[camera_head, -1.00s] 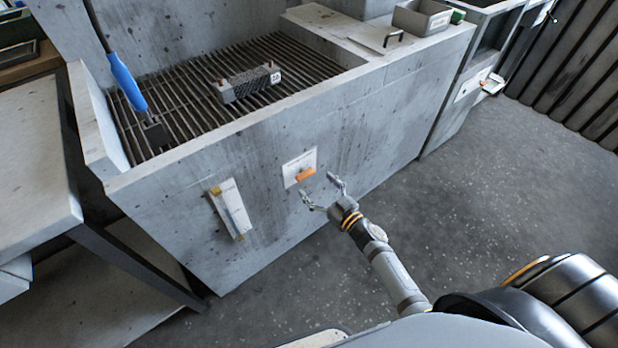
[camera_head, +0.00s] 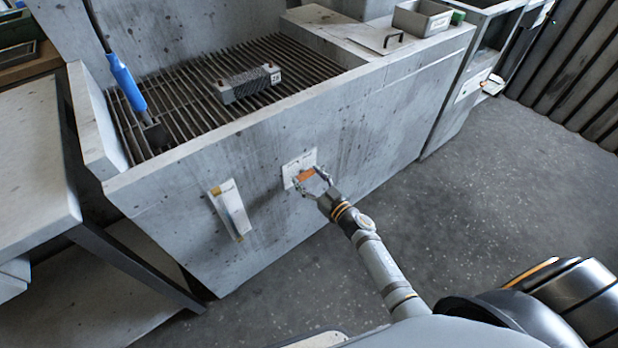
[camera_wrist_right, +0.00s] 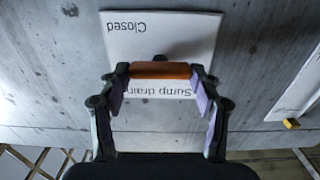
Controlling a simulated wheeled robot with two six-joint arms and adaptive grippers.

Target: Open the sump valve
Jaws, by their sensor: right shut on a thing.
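The sump valve handle is a small orange bar (camera_head: 306,174) on a white label plate (camera_head: 290,168) on the front wall of the grey basin. In the right wrist view the orange handle (camera_wrist_right: 160,70) lies crosswise over the plate (camera_wrist_right: 150,38), which reads "Closed" and "Sump drain" upside down. My right gripper (camera_head: 311,180) is at the handle. In the wrist view its fingers (camera_wrist_right: 160,76) are at the two ends of the bar, shut on it. My left gripper is not in view.
A second white label strip with a yellow part (camera_head: 231,208) is on the wall to the left. A metal block (camera_head: 246,84) and a blue-handled tool (camera_head: 127,82) rest on the grate (camera_head: 190,105). A table (camera_head: 35,165) stands at left; the floor (camera_head: 480,190) at right is clear.

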